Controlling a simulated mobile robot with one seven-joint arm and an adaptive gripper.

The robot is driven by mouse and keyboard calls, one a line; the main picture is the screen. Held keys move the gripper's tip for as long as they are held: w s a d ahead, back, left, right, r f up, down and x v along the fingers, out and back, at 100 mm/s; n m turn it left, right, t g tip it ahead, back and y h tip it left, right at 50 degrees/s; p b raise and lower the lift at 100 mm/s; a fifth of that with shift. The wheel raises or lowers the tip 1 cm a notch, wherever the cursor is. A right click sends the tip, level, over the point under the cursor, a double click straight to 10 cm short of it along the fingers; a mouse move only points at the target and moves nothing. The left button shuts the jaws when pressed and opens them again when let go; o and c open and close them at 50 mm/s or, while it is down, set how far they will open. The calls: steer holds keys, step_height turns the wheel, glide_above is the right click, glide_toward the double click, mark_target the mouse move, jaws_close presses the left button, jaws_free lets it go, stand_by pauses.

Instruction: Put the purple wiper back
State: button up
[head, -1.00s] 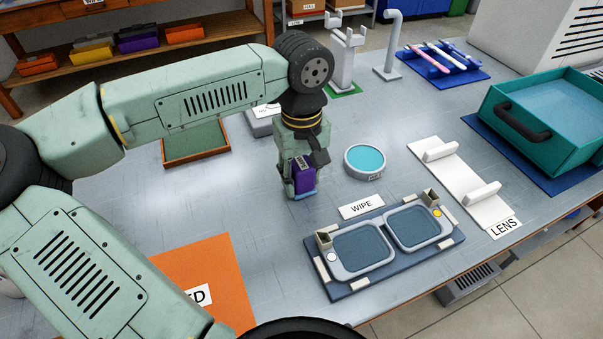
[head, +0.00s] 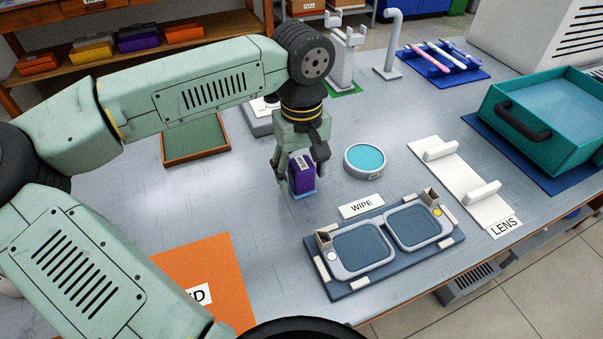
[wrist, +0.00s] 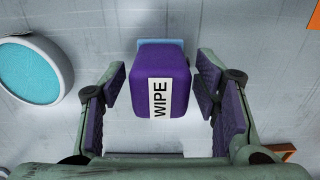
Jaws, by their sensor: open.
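The purple wiper (head: 302,174) is a small block with a white label. It stands on the grey table, with a light blue edge showing at its base. In the wrist view the wiper (wrist: 178,75) carries the label WIPE and sits between the finger pads with a gap on each side. My gripper (head: 301,168) is open around the wiper; its fingers (wrist: 163,95) do not touch it in the wrist view. The thin blue piece under the wiper is mostly hidden, so I cannot tell whether it is a pad or the wiper's own base.
A round teal dish (head: 365,160) stands just right of the wiper. The WIPE sign (head: 362,207) and the eyeglass frame fixture (head: 322,279) lie in front to the right. A green-lined tray (head: 195,140) is behind left, an orange mat (head: 215,262) front left. Table left of the wiper is clear.

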mark_target(301, 163)
step_height(301, 163, up, 11)
steer(key=shift+b, duration=0.5)
